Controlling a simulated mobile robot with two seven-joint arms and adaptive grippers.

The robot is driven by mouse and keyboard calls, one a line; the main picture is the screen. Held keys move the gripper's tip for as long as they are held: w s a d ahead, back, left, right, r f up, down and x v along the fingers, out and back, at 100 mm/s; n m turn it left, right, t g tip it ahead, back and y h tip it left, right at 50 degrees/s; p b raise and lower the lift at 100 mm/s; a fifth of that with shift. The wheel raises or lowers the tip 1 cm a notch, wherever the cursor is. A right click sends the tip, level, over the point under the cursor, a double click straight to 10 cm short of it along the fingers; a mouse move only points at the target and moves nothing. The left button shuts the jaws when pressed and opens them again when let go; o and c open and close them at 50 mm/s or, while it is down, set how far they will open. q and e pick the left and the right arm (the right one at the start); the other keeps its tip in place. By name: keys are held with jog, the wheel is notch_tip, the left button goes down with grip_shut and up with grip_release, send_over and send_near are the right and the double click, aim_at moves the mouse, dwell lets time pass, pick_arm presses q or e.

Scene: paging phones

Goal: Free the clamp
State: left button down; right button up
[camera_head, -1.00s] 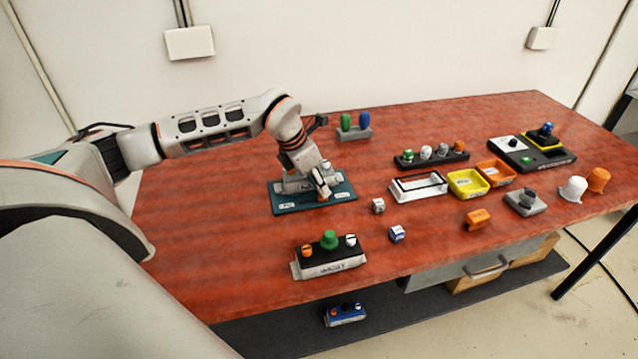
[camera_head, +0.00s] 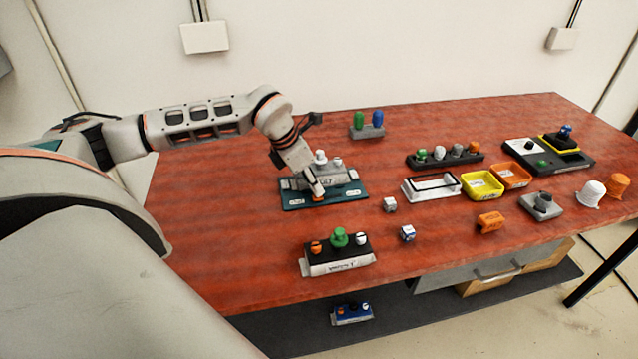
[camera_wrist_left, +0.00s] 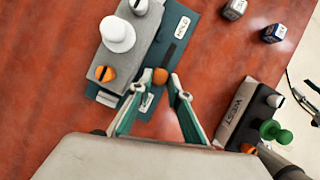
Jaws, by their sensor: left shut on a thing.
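A teal plate (camera_head: 352,195) lies on the red table and carries a grey block (camera_head: 341,177) with a white knob (camera_head: 321,157) on top. In the left wrist view the block (camera_wrist_left: 138,52) also bears an orange knob with a dark stripe (camera_wrist_left: 105,74). A small round orange knob (camera_wrist_left: 160,76) shows at the plate's edge, beside the block. My left gripper (camera_head: 317,191) is low over the plate's near side. In the wrist view its fingers (camera_wrist_left: 156,86) are around the small orange knob and shut on it. The clamp's mechanism is mostly hidden. My right gripper is out of view.
A box with orange, green and white knobs (camera_head: 338,262) stands at the near edge. Two small cubes (camera_head: 390,204) (camera_head: 408,233) lie right of the plate. Yellow (camera_head: 482,185) and orange (camera_head: 511,175) trays are farther right. The table left of the plate is clear.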

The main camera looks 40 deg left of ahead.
pick_arm(q)
jog(key=shift+a, duration=0.1)
jog(key=c, duration=2.2)
grip_release()
jog(key=shift+s, duration=0.1)
jog(key=shift+o, duration=0.2)
jog(key=shift+s+a, duration=0.1)
jog(key=shift+s, duration=0.05)
jog(key=shift+r, duration=0.35)
jog(key=v, duration=1.1)
jog(key=shift+r, duration=0.2)
jog(key=shift+s, duration=0.1)
